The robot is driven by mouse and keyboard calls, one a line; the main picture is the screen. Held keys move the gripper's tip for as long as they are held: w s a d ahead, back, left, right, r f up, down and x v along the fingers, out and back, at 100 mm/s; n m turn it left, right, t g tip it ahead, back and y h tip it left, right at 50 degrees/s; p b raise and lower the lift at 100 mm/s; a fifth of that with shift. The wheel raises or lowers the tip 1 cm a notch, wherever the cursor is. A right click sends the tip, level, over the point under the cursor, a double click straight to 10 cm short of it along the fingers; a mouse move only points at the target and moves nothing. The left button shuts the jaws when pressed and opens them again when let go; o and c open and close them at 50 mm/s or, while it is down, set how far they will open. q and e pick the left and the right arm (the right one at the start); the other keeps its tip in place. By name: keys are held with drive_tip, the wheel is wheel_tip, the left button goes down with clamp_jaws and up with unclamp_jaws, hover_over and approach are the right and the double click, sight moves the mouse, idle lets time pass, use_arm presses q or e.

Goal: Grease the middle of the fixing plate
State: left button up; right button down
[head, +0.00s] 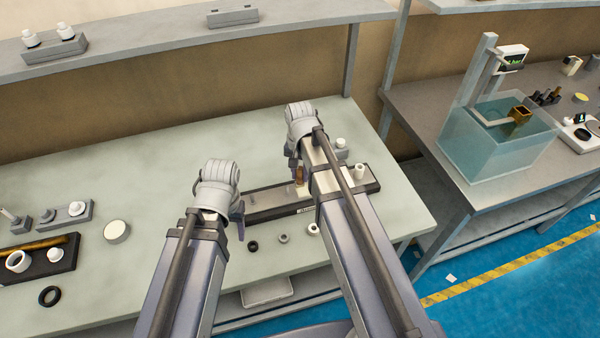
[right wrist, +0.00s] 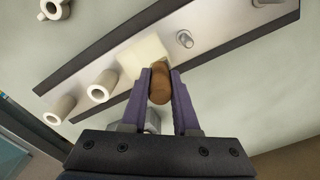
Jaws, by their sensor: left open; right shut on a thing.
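The fixing plate (head: 268,201) is a long dark bar with a grey metal face, lying on the pale green bench; it also shows in the right wrist view (right wrist: 222,22). My right gripper (right wrist: 160,85) is shut on a brown-handled tool (right wrist: 160,88). A cream square block (right wrist: 143,57) shows at the tool's far end, over the middle of the plate; I cannot tell whether it touches the metal. In the head view the brown handle (head: 299,175) points down at the plate. My left gripper (head: 238,220) is open and empty near the plate's left end.
White cylinders (head: 360,172) stand at the plate's right end. A black ring (head: 253,246), a grey nut (head: 283,239) and a white ring (head: 313,229) lie in front. A round tin (head: 117,231) and a black tray (head: 60,264) are at left. A water tank (head: 500,145) stands on the right-hand bench.

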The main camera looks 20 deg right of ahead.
drive_tip(key=shift+r+p, duration=4)
drive_tip(key=shift+r, duration=0.1)
drive_tip(key=shift+f, duration=0.1)
wheel_tip(320, 180, down, 3)
drive_tip(key=b, duration=0.3)
drive_tip(key=shift+f, duration=0.1)
